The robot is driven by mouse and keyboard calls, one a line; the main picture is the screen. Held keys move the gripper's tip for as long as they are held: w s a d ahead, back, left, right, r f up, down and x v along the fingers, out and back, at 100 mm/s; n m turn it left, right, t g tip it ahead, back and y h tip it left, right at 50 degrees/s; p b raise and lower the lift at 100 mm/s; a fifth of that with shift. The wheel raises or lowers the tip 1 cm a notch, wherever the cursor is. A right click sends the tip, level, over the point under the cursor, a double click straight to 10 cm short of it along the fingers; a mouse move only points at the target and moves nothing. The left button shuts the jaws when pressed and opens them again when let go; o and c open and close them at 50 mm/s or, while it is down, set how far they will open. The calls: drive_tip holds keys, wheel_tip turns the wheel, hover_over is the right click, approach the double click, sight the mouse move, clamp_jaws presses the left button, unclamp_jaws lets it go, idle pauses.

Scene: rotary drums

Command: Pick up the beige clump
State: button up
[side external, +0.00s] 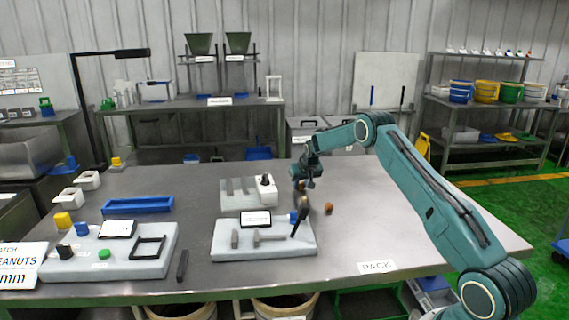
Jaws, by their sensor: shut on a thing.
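My gripper (304,185) is low over the middle of the metal table (365,235), pointing down. It is shut on a small brownish clump (299,187) that shows at its fingertips and is partly hidden by them. Whether this clump touches the table is too small to tell. Another small orange-brown clump (328,208) lies on the table, to the right and nearer the camera, apart from the gripper. Neither looks clearly beige from here.
A pale block with slots (240,203) stands left of the gripper. A tool with a dark upright handle (299,217) rises from a pale tool board (225,247) in front. A blue tray (137,205) lies at left. The right side of the table is clear around a PACK label (377,267).

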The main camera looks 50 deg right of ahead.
sight(301, 183)
drive_tip(key=shift+r, duration=0.2)
wheel_tip(301, 183, up, 20)
drive_tip(key=shift+f, duration=0.15)
idle(0.6)
idle(0.5)
